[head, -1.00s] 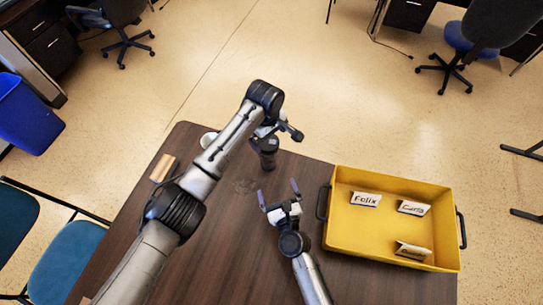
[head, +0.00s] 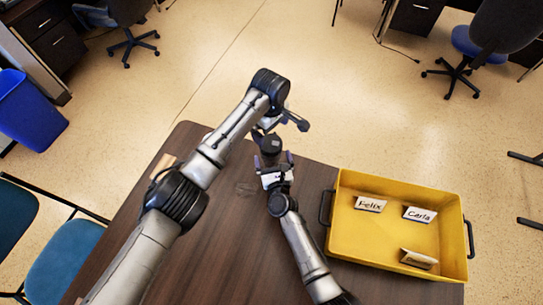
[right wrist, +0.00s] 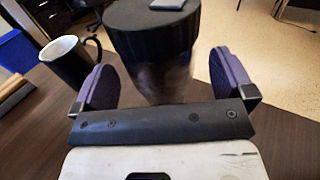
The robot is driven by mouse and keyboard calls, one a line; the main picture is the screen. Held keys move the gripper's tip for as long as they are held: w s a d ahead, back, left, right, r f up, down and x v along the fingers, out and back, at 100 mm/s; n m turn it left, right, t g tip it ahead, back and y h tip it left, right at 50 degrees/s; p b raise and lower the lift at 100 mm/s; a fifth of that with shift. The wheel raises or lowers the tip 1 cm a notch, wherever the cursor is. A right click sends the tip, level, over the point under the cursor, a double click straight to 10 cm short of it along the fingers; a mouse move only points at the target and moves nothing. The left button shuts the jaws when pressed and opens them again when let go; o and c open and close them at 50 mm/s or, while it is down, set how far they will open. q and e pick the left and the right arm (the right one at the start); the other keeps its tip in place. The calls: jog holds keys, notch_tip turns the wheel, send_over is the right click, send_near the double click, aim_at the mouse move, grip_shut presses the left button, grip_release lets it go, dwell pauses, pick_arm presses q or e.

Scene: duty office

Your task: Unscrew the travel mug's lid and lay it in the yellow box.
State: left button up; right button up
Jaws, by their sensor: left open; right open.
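The travel mug (head: 270,146) stands on the dark wooden table near its far edge, with its black lid (right wrist: 153,28) on top. In the right wrist view, its dark body (right wrist: 158,80) is between my right gripper's fingers. My right gripper (head: 273,160) is open around the body, with a gap at the right finger. My left gripper (head: 274,124) is open just above and beside the lid; its fingers are partly hidden. The yellow box (head: 350,240) stands on the table's right side. Name cards Felix (head: 370,204) and Carla (head: 420,214) and another card (head: 418,259) are in it.
A dark mug with a pale inside (right wrist: 67,62) stands left of the travel mug, mostly behind my left arm in the head view. A wooden piece (head: 163,166) lies near the table's left edge. The table between my right arm and the box is clear.

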jog(key=shift+w+a, duration=0.2)
jog(key=shift+w, duration=0.9)
